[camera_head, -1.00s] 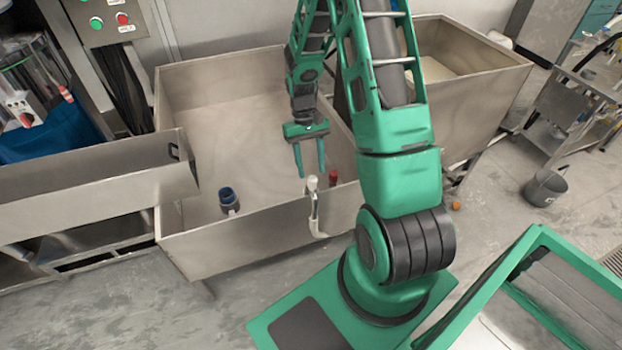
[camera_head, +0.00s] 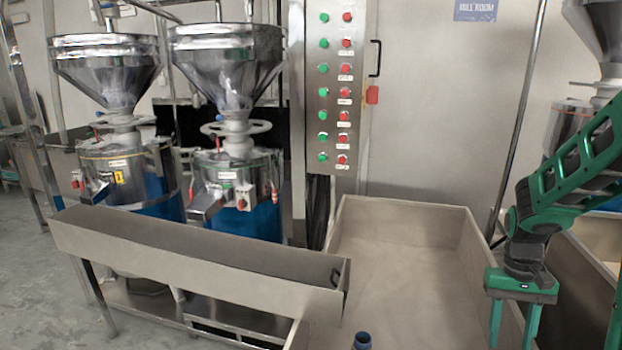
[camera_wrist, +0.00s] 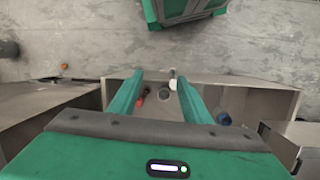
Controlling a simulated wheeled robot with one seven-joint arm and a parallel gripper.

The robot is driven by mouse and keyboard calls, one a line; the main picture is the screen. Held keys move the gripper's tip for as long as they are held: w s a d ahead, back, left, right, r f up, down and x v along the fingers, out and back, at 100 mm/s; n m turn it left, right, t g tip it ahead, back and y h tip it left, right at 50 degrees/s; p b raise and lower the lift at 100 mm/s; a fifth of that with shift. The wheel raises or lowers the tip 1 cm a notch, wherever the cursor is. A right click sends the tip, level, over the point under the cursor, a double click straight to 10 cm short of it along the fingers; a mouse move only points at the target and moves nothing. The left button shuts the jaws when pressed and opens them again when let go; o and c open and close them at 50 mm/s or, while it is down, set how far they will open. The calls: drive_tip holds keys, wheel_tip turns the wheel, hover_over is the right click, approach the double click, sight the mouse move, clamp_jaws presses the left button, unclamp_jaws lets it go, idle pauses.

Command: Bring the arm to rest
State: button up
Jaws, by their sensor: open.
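My gripper (camera_head: 513,325) is at the lower right of the head view, above the right side of a steel basin (camera_head: 405,222). Its two green fingers point down and stand apart with nothing between them that they hold. In the wrist view my gripper (camera_wrist: 160,82) shows both fingers spread over the basin. Part of my green arm reaches in from the right edge of the head view. The lower part of the basin is cut off by the frame.
A dark blue fitting (camera_head: 362,341) stands in the basin; it also shows in the wrist view (camera_wrist: 223,118). A steel trough (camera_head: 200,255) runs along the left. Two grinders with steel hoppers (camera_head: 228,65) and a button panel (camera_head: 335,90) stand behind.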

drive_tip(key=s+a+r+m+t, duration=0.1)
drive_tip(key=s+r, duration=0.4)
drive_tip(key=s, duration=0.3)
drive_tip(key=s+a+r+m+t, duration=0.1)
drive_tip(key=s+a+r, duration=0.1)
drive_tip(key=s+r, duration=0.3)
drive_tip(key=s, duration=0.4)
drive_tip(key=shift+s+r+t, duration=0.3)
drive_tip(key=shift+r, duration=0.1)
drive_tip(key=shift+w+a, duration=0.1)
drive_tip(key=shift+w+f, duration=0.25)
drive_tip(key=shift+w, duration=0.25)
